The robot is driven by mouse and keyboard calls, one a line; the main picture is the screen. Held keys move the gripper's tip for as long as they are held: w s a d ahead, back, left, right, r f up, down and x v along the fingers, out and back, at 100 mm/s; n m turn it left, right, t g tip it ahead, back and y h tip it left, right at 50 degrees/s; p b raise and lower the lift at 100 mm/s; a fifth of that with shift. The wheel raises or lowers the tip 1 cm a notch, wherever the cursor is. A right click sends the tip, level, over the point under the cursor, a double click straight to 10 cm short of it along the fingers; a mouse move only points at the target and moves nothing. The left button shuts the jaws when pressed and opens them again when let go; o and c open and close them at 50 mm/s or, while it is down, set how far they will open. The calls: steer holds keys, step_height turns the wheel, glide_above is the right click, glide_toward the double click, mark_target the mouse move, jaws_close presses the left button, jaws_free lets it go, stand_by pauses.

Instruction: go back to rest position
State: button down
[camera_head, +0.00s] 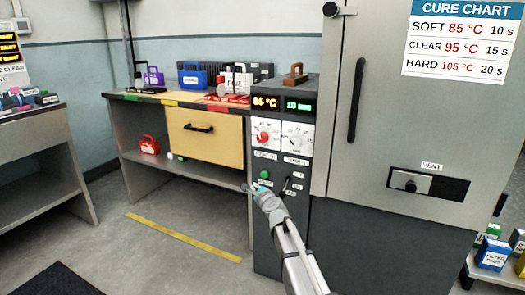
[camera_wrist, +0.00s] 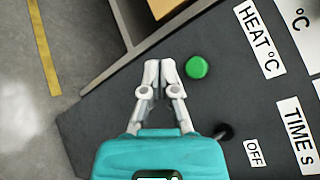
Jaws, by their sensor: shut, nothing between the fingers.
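My gripper (camera_head: 247,188) is in front of the control panel of the grey oven unit, at the panel's lower left. In the wrist view its two pale fingers (camera_wrist: 160,68) are together with nothing between them, and its teal body is below them. The fingertips are just left of a round green button (camera_wrist: 196,67), which also shows in the head view (camera_head: 264,174). I see a gap between fingers and button in the picture; the depth between them I cannot tell. My arm reaches in from the bottom of the head view.
The panel has a red heat dial (camera_head: 264,138), a white time dial (camera_head: 297,135) and a dark lever (camera_head: 286,186); the display reads 85 °C and 10. A tall grey cabinet (camera_head: 345,150) is at right. A bench with a yellow drawer (camera_head: 205,150) stands left.

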steer(key=s+d+f+n+g+p, duration=0.1)
steer(key=s+d+f+n+g, duration=0.15)
steer(key=s+n, duration=0.3)
steer(key=s+d+f+n+g+p, duration=0.2)
steer(key=s+n+g, duration=0.15)
steer(key=s, duration=0.25)
steer(key=s+d+f+n+g+p, duration=0.1)
steer(key=s+d+f+n+g, duration=0.15)
steer(key=s+n, duration=0.3)
steer(key=s+d+f+n+g+h+p, duration=0.1)
steer(key=s+d+n+g+h+p, duration=0.2)
steer(key=s+d, duration=0.5)
steer(key=s+d+n+g+h+p, duration=0.1)
steer(key=s+d+n+g+h, duration=0.3)
steer(key=s, duration=0.7)
step_height(320, 180, up, 37)
steer(key=p, duration=3.7)
steer(key=shift+d+m+y, duration=0.25)
steer(key=shift+m+y, duration=0.1)
steer(key=shift+y, duration=0.05)
